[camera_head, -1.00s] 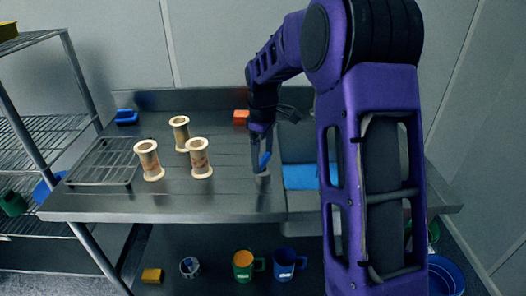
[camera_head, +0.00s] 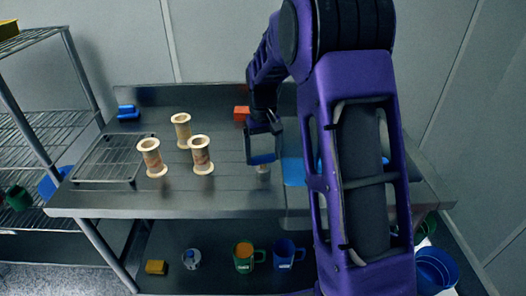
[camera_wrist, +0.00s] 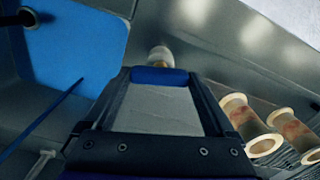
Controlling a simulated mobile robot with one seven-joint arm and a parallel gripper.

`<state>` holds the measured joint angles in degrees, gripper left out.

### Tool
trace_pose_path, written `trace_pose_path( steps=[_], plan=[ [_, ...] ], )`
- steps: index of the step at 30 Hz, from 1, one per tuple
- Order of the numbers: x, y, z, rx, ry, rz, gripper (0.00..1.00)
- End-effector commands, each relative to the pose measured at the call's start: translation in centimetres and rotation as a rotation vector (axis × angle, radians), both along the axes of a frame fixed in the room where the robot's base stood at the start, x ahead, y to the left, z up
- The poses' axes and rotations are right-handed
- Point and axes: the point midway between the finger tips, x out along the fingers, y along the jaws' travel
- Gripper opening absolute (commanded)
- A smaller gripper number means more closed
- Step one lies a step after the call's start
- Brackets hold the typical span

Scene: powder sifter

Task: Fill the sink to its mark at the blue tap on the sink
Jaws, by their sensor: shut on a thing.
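The sink (camera_head: 295,190) is set into the counter on the right, partly hidden behind my arm. A flat bright blue surface fills its inside (camera_head: 293,172); I cannot tell whether this is water. It also shows at left in the wrist view (camera_wrist: 65,50), beside a dark spout end (camera_wrist: 26,17). My gripper (camera_head: 262,153) is at the sink's left edge, shut on a blue bar that appears to be the blue tap's handle (camera_head: 262,159). This shows between the fingers in the wrist view (camera_wrist: 160,75), by a pale round stub (camera_wrist: 160,57). I cannot make out the mark.
Several pale spools (camera_head: 201,157) stand on the counter left of my gripper, near a wire rack (camera_head: 105,163). An orange block (camera_head: 241,113) lies behind. Mugs (camera_head: 284,254) stand on the lower shelf. A wire shelf unit (camera_head: 40,150) is at far left.

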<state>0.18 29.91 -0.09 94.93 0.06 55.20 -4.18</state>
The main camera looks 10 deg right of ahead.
Motion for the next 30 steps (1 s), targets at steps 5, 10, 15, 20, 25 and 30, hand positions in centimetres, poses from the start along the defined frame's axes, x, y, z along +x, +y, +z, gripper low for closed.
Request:
trace_pose_path(
  steps=[5, 10, 15, 20, 25, 30],
  plan=[
    [0.09, 0.04, 0.15, 0.000, -0.003, -0.066, 0.34],
    [0.09, 0.03, 0.13, 0.000, -0.003, -0.099, 0.34],
    [0.10, 0.03, 0.12, 0.000, -0.003, -0.108, 0.34],
    [0.11, 0.02, 0.12, 0.000, -0.004, -0.108, 0.34],
    [0.10, 0.02, 0.12, 0.000, -0.004, -0.107, 0.99],
    [0.07, 0.00, 0.08, 0.000, -0.002, -0.107, 1.00]
  ],
)
